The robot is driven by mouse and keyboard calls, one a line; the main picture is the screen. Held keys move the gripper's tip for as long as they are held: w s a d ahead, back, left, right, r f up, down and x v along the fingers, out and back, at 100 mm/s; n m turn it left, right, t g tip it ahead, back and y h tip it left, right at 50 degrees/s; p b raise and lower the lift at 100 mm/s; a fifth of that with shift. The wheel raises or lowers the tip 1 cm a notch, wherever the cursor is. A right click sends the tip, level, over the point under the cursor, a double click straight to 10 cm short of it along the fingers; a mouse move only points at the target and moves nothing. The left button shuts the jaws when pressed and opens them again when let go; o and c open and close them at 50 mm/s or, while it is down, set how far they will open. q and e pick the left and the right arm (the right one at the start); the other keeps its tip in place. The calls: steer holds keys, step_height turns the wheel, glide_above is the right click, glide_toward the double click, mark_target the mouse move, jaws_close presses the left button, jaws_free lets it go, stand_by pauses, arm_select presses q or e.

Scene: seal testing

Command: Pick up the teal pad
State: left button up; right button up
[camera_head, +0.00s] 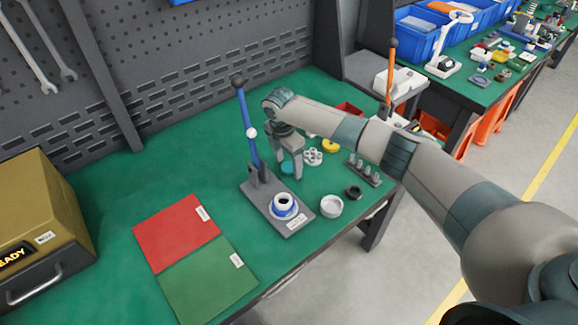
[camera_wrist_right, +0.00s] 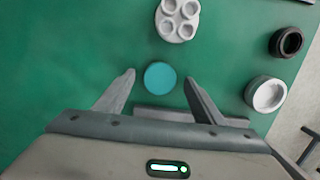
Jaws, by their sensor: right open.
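The teal pad (camera_wrist_right: 160,76) is a small round disc lying on the green table. In the wrist view it sits just ahead of my right gripper (camera_wrist_right: 160,84), roughly centred between its two fingertips. In the head view the pad (camera_head: 287,169) shows partly beside the fingers of my right gripper (camera_head: 289,176), which points down over it. The right gripper is open, with nothing between its fingers; its exact height above the pad is hard to tell. My left gripper is not in view.
A lever press (camera_head: 259,187) with a blue handle stands close beside the gripper. A white multi-hole part (camera_head: 313,157), a white cup (camera_head: 331,206), a black ring (camera_head: 353,192) and a peg rack (camera_head: 364,171) lie nearby. Red (camera_head: 177,234) and green (camera_head: 208,283) mats lie front left.

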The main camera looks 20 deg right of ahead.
steer(key=shift+f, duration=0.1)
steer(key=shift+c, duration=0.3)
steer(key=c, duration=1.1)
steer(key=shift+r, duration=0.2)
